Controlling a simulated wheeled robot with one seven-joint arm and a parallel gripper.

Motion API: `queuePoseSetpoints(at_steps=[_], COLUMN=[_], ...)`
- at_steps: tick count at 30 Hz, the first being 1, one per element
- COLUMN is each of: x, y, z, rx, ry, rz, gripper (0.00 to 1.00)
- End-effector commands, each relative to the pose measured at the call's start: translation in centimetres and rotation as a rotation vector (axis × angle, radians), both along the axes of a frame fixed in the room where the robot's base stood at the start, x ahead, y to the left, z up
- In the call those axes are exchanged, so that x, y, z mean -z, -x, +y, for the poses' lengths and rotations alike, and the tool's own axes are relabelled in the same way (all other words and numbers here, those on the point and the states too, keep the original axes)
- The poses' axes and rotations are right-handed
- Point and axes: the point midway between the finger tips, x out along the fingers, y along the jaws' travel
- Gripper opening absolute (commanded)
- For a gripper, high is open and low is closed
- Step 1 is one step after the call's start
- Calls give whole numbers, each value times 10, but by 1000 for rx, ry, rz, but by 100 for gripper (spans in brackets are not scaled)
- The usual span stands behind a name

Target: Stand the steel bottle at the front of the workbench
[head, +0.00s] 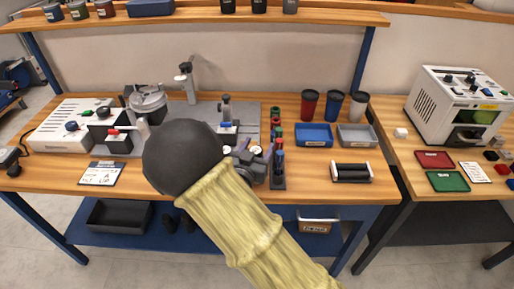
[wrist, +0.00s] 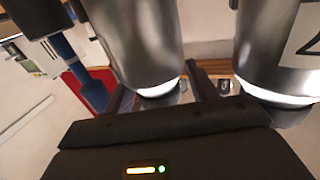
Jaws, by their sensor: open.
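My gripper (head: 254,158) is low over the front middle of the workbench (head: 325,193) in the head view, partly hidden by my own arm. In the wrist view its two dark fingers (wrist: 163,95) are apart. A shiny steel cylinder with a pale rim, which looks like the steel bottle (wrist: 143,40), shows between and beyond them. I cannot tell whether the fingers touch it. A second steel cylinder (wrist: 270,40) with a dark printed mark stands close on the right. Neither is clearly made out in the head view.
A narrow rack of small tools (head: 278,165) is just right of my gripper. A black roller (head: 351,172), a blue tray (head: 314,135) and a grey tray (head: 357,135) are further right. A label card (head: 101,173) lies at the left front.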

Motion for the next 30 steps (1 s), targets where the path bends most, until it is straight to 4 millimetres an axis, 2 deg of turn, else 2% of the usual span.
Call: queuePoseSetpoints(at_steps=[4,7,22,25,30], x=[-4,-2,-2,-3,-3], y=[2,12,99,108,112], z=[1,5,38,42,43], rx=[0,-1,-2,-1,1], ry=[0,-1,0,0,0], rz=[1,2,1,1,0], gripper=[57,57,57,57,57])
